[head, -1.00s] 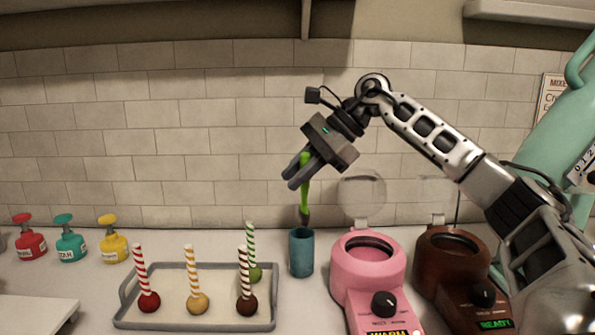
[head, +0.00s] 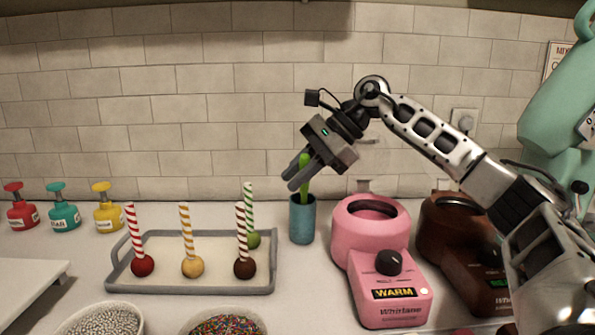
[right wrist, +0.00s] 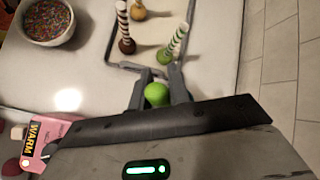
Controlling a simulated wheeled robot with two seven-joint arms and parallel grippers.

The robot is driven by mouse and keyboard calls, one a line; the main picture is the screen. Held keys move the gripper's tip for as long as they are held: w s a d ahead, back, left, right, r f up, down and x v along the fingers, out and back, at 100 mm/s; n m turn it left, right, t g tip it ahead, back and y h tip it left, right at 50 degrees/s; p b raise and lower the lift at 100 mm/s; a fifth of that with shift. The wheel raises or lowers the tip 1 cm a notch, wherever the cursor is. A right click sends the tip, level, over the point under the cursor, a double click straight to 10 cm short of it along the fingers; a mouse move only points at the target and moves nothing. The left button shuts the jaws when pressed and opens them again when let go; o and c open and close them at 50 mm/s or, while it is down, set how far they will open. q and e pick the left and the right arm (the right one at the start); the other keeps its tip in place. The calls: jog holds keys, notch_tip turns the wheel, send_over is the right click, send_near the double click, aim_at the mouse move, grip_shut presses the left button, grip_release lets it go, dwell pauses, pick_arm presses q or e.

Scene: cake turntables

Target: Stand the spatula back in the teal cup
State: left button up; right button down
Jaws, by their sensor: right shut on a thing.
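My right gripper (head: 297,175) is shut on the green handle of the spatula (head: 304,185), just above the teal cup (head: 302,222). The spatula hangs nearly upright, and its lower part goes down at the cup's mouth. Its dark head is hidden, seemingly inside the cup. The cup stands upright on the counter between the tray and the pink warmer. In the right wrist view, the round green handle end (right wrist: 157,94) shows between the two fingers; the cup is not seen there. My left gripper is not in view.
A grey-rimmed tray (head: 190,290) with several striped-stick cake pops stands left of the cup. The pink warmer (head: 370,240) is close on its right, with a brown warmer (head: 450,245) beyond. Sprinkle bowls (head: 222,322) are in front. The tiled wall is behind.

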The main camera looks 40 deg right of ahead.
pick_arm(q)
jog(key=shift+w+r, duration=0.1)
pick_arm(e)
jog(key=shift+f, duration=0.25)
jog(key=c, duration=1.3)
grip_release()
jog(key=shift+o, duration=0.2)
pick_arm(q)
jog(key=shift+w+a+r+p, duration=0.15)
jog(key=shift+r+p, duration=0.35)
jog(key=shift+p, duration=0.85)
pick_arm(e)
jog(key=v, duration=1.6)
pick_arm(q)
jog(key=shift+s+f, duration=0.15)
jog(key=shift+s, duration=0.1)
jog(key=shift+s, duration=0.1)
pick_arm(e)
jog(key=shift+f, duration=0.1)
